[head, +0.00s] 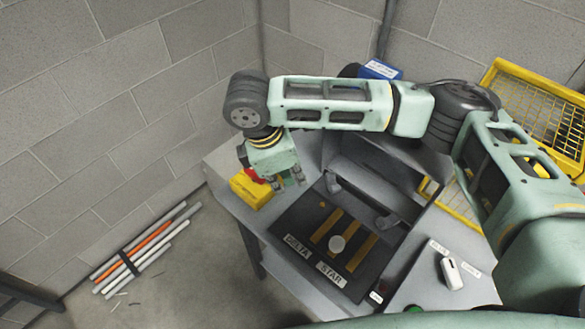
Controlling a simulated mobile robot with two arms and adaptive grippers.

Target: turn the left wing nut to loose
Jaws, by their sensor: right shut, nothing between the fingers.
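A dark panel (294,225) with yellow bars and a round white piece lies on the grey bench, with labels reading DELTA and STAR at its front edge. Two small grey fittings stand along its back side, a left one (333,182) and a right one (388,222). They may be the wing nuts, but they are too small to tell, and so is their turn. My right gripper (291,184) is shut and empty, pointing down above the panel's back left corner, left of the left fitting and apart from it in the picture. My left gripper is out of view.
A yellow box (252,190) with a red button stands left of my right gripper. A grey open housing (390,165) rises behind the panel. A white handle-like piece (452,273) lies on the right. Yellow mesh guarding (535,105) stands at the right, and rods (145,250) lie on the floor.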

